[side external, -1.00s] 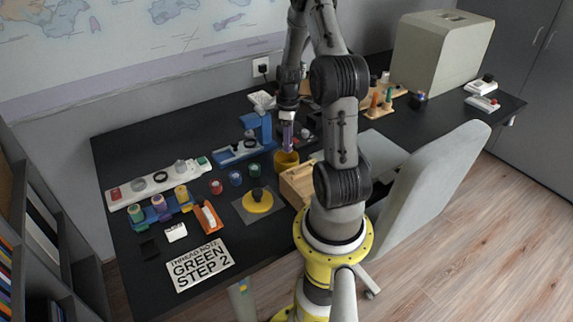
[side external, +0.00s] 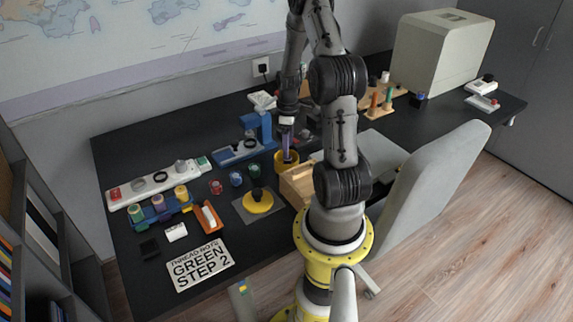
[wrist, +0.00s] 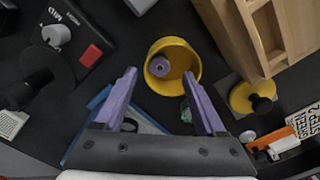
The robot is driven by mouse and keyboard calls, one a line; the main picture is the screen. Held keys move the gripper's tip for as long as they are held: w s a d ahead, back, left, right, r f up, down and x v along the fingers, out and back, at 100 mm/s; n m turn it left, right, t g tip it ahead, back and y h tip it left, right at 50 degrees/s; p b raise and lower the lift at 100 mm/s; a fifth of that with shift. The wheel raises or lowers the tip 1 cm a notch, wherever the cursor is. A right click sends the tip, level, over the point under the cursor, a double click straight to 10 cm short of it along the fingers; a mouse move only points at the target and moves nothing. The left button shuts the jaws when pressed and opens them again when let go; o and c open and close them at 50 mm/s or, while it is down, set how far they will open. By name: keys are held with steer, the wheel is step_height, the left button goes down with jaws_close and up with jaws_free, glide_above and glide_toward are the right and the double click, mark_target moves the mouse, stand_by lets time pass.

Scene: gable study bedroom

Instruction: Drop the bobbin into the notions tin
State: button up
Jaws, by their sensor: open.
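The notions tin (wrist: 194,57) is a round yellow open tin; in the side view the tin (side external: 279,168) stands on the dark desk. A small purple bobbin (wrist: 159,66) with a pale centre shows inside the tin's rim in the wrist view, near the left wall. My gripper (wrist: 160,73) has purple fingers spread apart, with clear gaps between them and the bobbin. In the side view my gripper (side external: 287,157) points down at the tin's mouth, and I cannot make out the bobbin there.
A wooden box (side external: 297,184) stands close beside the tin. A blue stand (side external: 262,127) is behind it. A yellow disc with a black knob (side external: 257,201) and several spools lie to the left. A grey chair (side external: 440,180) is at the right.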

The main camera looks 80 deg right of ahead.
step_height(320, 180, up, 14)
stand_by(0.6)
steer(key=w+a+r+n+t+h, duration=0.1)
steer(key=w+a+r+n, duration=0.2)
steer(key=w+a+r, duration=0.4)
steer(key=w+a+r+n+t, duration=0.1)
steer(key=w+a+r, duration=0.15)
steer(key=a, duration=0.35)
steer(key=w+a+r+n+t, duration=0.1)
steer(key=a+r, duration=0.2)
steer(key=a, duration=0.3)
steer(key=s+a+r+t, duration=0.2)
steer(key=s+a+r, duration=0.15)
steer(key=a, duration=0.75)
steer(key=s+a+f+m+y, duration=0.1)
steer(key=s+a+f+m, duration=0.2)
steer(key=s+m, duration=0.2)
steer(key=shift+s+a+f+t, duration=0.3)
steer(key=shift+s+f, duration=0.1)
steer(key=shift+s, duration=0.85)
